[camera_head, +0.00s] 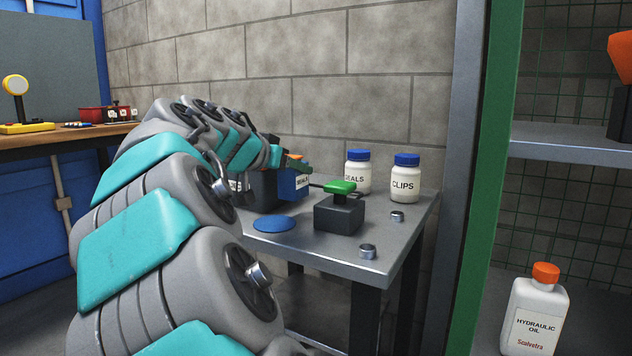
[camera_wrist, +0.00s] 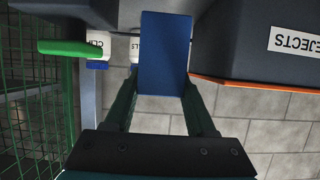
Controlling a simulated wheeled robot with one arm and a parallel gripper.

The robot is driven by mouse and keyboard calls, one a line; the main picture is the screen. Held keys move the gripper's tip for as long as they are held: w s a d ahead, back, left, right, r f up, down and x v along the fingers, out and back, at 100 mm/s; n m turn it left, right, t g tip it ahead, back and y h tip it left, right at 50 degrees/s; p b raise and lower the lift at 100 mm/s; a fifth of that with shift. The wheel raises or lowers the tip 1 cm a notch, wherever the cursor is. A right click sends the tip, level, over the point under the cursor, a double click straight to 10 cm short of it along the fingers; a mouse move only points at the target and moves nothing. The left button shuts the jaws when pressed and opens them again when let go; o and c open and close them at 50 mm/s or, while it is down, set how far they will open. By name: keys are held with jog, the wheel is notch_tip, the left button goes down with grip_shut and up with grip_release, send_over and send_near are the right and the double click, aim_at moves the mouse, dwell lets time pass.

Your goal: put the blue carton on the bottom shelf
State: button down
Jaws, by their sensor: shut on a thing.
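In the wrist view the carton (camera_wrist: 163,50) sits between the two fingers of my gripper (camera_wrist: 162,82). My gripper (camera_head: 288,162) is shut on it, partly hidden by my arm in the head view. I cannot tell whether the carton touches the bench top. A shelf unit with a green upright (camera_head: 497,180) stands at the right. Its upper shelf (camera_head: 575,142) is above a lower surface (camera_head: 486,338) that bears a hydraulic oil bottle (camera_head: 537,312).
On the metal bench (camera_head: 310,252) stand a green-topped button box (camera_head: 339,213), a CLIPS jar (camera_head: 405,180), a second jar (camera_head: 357,172), a blue disc (camera_head: 273,224) and small metal pieces. A dark REJECTS bin (camera_wrist: 255,45) is close beside the carton. The green upright separates bench and shelves.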

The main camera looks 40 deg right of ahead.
jog(key=shift+w+a+x, duration=0.1)
jog(key=shift+w+x, duration=0.1)
jog(key=shift+x, duration=1.65)
jog(key=shift+w+a+x, duration=0.1)
jog(key=shift+w+x, duration=0.05)
jog(key=shift+x, duration=1.75)
jog(key=shift+w+a+x, duration=0.1)
jog(key=shift+w+x, duration=0.1)
jog(key=shift+x, duration=1.65)
jog(key=shift+f, duration=0.3)
jog(key=shift+c, duration=1.1)
grip_release()
